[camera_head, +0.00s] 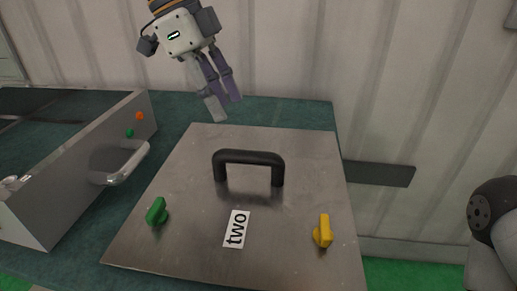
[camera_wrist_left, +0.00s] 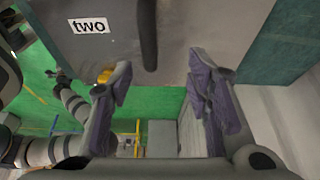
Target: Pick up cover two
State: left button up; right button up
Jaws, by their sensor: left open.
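Cover two (camera_head: 190,190) is a flat grey metal plate lying on the dark green table. It has a black arched handle (camera_head: 248,158), a white label reading "two" (camera_head: 236,229), a green knob (camera_head: 157,212) and a yellow knob (camera_head: 323,232). My left gripper (camera_head: 225,107) is open and empty, above the plate's far edge, behind and left of the handle. In the left wrist view the open fingers (camera_wrist_left: 160,72) have the dark handle (camera_wrist_left: 147,35) ahead between them, apart from both. The label (camera_wrist_left: 89,26) shows at upper left. My right gripper is not seen.
A grey metal box (camera_head: 70,175) with a silver handle (camera_head: 120,162) and small green and orange marks stands left of the cover. A dark flat bar (camera_head: 380,174) is at the right, by the corrugated wall (camera_head: 290,50). Green floor shows at lower right.

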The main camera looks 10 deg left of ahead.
aim_at(245, 151)
pick_arm(q)
jog(key=f, duration=0.1)
jog(key=s+d+f, duration=0.2)
jog(key=shift+s+f, duration=0.1)
jog(key=shift+f, duration=0.15)
jog(key=x, duration=0.6)
jog(key=shift+d+f, duration=0.15)
jog(key=shift+f, duration=0.2)
jog(key=shift+w+d+f, duration=0.1)
jog(key=shift+w+f, duration=0.1)
jog(key=shift+f, duration=0.1)
jog(key=shift+r, duration=0.1)
grip_shut()
